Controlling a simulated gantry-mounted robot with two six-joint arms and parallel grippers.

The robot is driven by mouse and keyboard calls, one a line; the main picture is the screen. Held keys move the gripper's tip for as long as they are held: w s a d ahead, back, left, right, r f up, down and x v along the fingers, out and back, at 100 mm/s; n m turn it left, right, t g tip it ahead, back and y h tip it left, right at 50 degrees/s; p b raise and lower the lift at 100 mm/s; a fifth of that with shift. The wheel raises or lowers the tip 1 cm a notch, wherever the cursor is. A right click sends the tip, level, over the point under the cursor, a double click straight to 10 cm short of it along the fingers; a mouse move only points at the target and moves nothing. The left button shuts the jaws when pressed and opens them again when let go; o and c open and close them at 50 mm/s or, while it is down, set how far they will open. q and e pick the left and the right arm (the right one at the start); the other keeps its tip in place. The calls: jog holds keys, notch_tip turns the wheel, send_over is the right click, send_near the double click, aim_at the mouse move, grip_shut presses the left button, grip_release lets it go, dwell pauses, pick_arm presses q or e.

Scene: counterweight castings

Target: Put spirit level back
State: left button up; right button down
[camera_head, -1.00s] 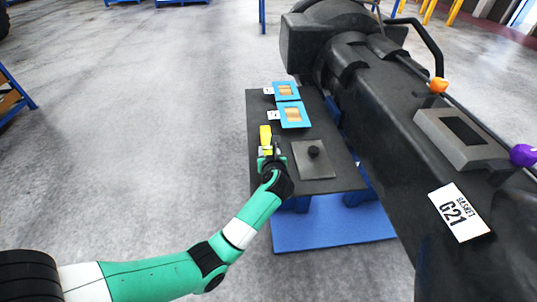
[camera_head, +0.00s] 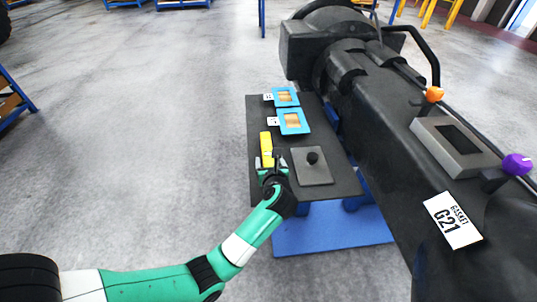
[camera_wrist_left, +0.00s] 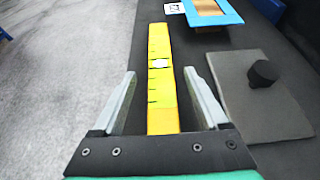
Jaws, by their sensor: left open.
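The spirit level (camera_head: 266,148) is a yellow bar lying on the dark shelf (camera_head: 257,184), near its left edge. In the left wrist view the spirit level (camera_wrist_left: 160,72) runs away from me, with a pale vial in its middle. My left gripper (camera_head: 268,160) is at the near end of the level. In the left wrist view my left gripper (camera_wrist_left: 158,88) is open, one finger on each side of the level with a gap at both sides. The level's near end is hidden behind the gripper body. My right gripper is not in view.
A grey plate with a black knob (camera_head: 312,167) lies just right of the level. Two blue-framed pieces (camera_head: 292,122) with white tags lie farther back. A large black casting (camera_head: 400,130), with a G21 label (camera_head: 453,220), stands at right.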

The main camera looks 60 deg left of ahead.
pick_arm(q)
jog(key=p+v, duration=0.2)
jog(key=v, duration=0.6)
jog(key=shift+r, duration=0.1)
